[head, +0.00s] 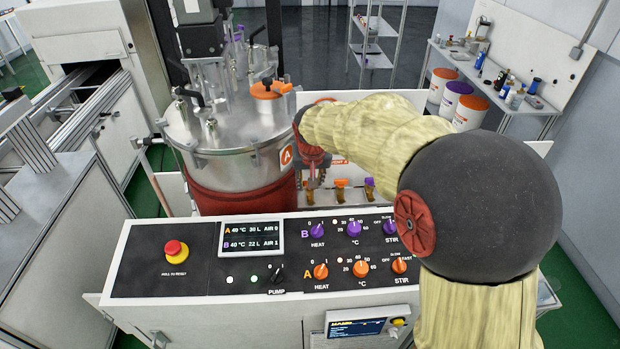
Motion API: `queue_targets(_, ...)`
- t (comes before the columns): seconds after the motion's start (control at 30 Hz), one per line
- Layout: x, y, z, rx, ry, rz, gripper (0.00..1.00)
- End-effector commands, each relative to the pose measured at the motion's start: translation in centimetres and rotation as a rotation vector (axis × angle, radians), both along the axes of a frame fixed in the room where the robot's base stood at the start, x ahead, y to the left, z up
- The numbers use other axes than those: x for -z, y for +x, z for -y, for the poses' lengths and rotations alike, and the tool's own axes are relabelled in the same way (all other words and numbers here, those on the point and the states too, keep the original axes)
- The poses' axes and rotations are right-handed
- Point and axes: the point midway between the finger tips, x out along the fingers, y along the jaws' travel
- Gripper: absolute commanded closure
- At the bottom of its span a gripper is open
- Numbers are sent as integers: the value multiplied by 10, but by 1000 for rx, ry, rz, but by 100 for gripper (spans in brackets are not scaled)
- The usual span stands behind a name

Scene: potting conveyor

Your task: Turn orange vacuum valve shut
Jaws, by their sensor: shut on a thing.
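A row of small brass valves stands behind the control panel, in front of the steel tank. The middle valve (340,185) has an orange handle. My gripper (316,182) points down at the left end of this row and is shut on the handle of the left valve (312,197). My fingers cover most of that handle, so its colour and angle cannot be told. The printed labels above the valves are partly hidden by my arm.
The steel tank (226,140) with a red jacket stands left of my gripper, with an orange cap (266,89) on its lid. The control panel (260,262) with knobs and a red stop button (176,252) lies in front. Buckets (456,102) stand at the back right.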

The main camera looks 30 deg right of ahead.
Motion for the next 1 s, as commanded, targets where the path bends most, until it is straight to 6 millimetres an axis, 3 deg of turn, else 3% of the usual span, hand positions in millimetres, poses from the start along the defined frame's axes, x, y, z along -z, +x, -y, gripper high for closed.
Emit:
queue_targets(0.2,1,0,0,0,0,-1,95)
queue_targets(0.23,1,0,0,0,0,-1,68)
queue_targets(0.53,0,0,0,1,0,0,51)
queue_targets(0.87,-2,0,0,1,0,1,51)
queue_targets(1.0,-15,-5,-2,1,-1,3,51)
